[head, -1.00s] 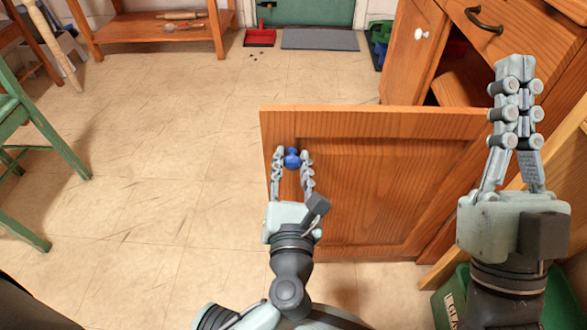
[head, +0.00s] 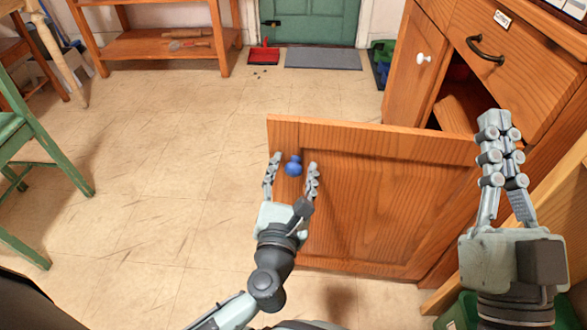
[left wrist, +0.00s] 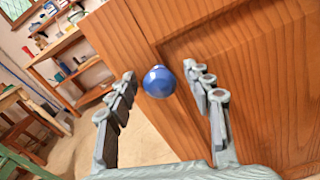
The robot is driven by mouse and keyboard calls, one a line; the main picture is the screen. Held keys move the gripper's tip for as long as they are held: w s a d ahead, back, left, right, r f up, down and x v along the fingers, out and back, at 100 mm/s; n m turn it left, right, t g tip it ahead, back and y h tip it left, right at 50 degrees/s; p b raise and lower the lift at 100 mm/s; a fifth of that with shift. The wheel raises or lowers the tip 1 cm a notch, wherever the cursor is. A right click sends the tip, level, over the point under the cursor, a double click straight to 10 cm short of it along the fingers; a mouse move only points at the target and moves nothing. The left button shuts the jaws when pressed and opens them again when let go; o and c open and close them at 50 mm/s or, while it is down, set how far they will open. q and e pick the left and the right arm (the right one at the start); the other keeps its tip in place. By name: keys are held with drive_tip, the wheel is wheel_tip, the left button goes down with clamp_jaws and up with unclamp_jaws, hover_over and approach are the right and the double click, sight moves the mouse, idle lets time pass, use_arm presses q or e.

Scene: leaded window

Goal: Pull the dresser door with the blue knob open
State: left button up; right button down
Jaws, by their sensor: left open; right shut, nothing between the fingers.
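The dresser door (head: 385,205) is orange-brown wood and stands swung out wide from the dresser (head: 525,75). Its blue knob (head: 293,166) sits near the door's upper left corner. My left gripper (head: 291,171) is open, with its fingers on either side of the knob and a gap to each. In the left wrist view the knob (left wrist: 159,81) shows between the spread fingers, touching neither. My right gripper (head: 497,122) is shut and empty, in front of the dresser at the right.
Another dresser door with a white knob (head: 423,57) is at the back. A drawer with a dark handle (head: 485,50) is beside it. A green chair (head: 30,165) stands at the left. A wooden shelf (head: 160,40), red dustpan (head: 264,55) and grey mat (head: 323,58) are far off. The floor left of the door is clear.

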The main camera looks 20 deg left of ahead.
use_arm(q)
wheel_tip(320, 180, up, 10)
drive_tip(key=shift+r, duration=0.1)
idle(0.4)
drive_tip(key=shift+s, duration=0.1)
idle(0.4)
